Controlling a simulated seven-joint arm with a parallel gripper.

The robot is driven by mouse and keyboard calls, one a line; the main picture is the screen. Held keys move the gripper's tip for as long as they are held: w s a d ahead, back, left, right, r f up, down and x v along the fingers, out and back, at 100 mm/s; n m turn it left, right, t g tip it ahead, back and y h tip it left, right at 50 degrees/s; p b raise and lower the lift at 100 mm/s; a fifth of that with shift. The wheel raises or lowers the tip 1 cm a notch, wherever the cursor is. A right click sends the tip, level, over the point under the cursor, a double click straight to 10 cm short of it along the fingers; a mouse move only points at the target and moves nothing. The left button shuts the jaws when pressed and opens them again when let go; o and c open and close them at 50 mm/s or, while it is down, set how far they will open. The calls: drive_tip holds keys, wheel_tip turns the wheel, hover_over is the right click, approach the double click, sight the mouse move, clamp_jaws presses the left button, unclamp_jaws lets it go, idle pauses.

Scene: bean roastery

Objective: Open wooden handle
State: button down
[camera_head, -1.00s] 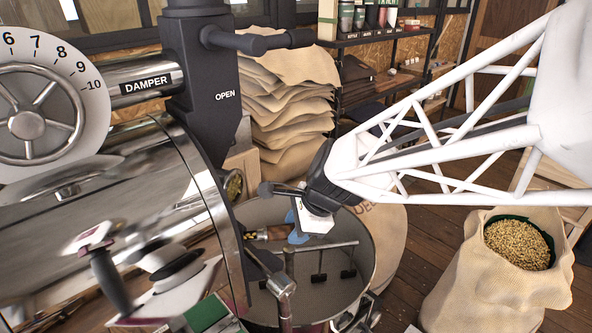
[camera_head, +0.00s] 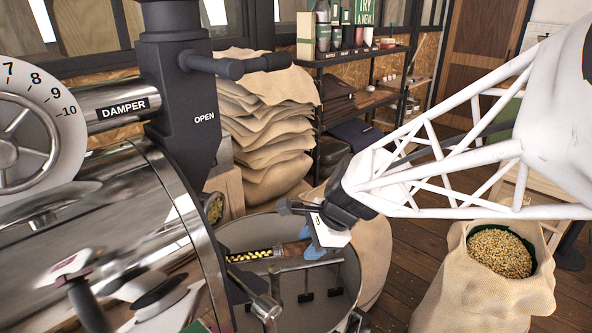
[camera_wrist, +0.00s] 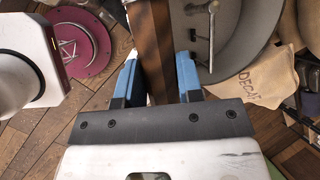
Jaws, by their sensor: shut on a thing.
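The wooden handle (camera_head: 287,250) is brown and sits at the end of a metal scoop (camera_head: 250,256) with beans along its trough. The scoop comes out of the roaster's front (camera_head: 188,180), above the round cooling tray (camera_head: 352,268). My gripper (camera_head: 312,247) has blue fingers and is shut on the handle's right end. In the wrist view the wooden handle (camera_wrist: 153,45) runs between the two blue fingers of my gripper (camera_wrist: 158,78). The fingers hide part of the handle. The scoop's far end is hidden by the roaster.
A dark lever with a metal end (camera_head: 266,306) stands in front of the scoop. Stirring arms stand in the tray. A sack of beans (camera_head: 470,290) is on the floor at the right. Stacked sacks (camera_head: 265,125) and a shelf (camera_head: 365,100) are behind.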

drive_tip(key=c, duration=0.8)
unclamp_jaws()
drive_tip(key=shift+r, duration=0.15)
drive_tip(key=shift+v, duration=3.8)
